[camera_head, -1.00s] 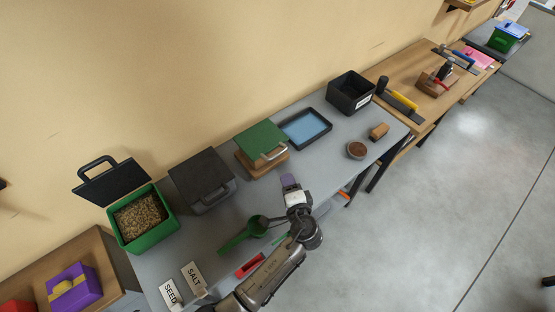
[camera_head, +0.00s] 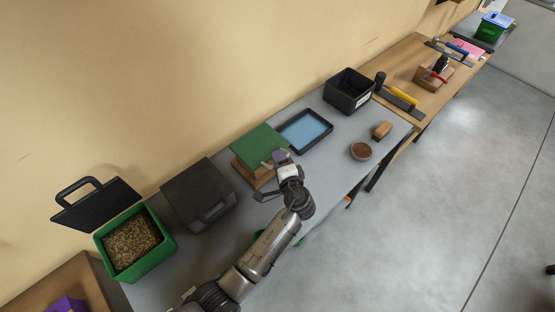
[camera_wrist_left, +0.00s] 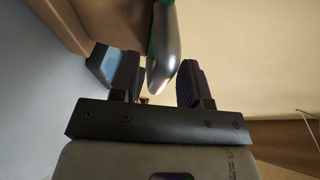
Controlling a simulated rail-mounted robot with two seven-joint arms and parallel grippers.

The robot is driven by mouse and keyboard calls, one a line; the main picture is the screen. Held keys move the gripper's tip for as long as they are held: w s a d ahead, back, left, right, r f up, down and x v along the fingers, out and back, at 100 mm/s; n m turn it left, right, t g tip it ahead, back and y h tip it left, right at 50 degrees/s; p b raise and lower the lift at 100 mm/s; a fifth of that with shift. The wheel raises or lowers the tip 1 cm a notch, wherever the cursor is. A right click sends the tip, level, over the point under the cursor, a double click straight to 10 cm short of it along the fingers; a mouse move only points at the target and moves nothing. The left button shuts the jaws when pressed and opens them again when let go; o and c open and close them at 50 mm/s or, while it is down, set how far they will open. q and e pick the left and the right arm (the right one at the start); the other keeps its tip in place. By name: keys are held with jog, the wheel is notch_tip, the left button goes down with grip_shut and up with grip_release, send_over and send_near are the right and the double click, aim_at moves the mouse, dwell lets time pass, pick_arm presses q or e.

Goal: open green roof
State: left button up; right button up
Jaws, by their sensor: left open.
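The green roof (camera_head: 258,143) lies flat and closed on a small wooden box (camera_head: 243,172) on the grey table. Its metal handle is mostly hidden behind my gripper in the head view. My left gripper (camera_head: 277,160) is at the front edge of the roof, by the handle. In the left wrist view the silver handle (camera_wrist_left: 163,55) reaches between the two dark fingers of my open left gripper (camera_wrist_left: 148,75). I cannot tell whether either finger touches it. My right gripper is out of view.
A dark lidded box (camera_head: 197,195) stands left of the wooden box. A green bin of seed (camera_head: 133,243) with its lid raised is farther left. A blue tray (camera_head: 304,130) is close on the right, with a black bin (camera_head: 349,91) beyond. The wall is behind.

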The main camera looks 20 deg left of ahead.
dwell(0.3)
pick_arm(q)
grip_shut()
dwell(0.4)
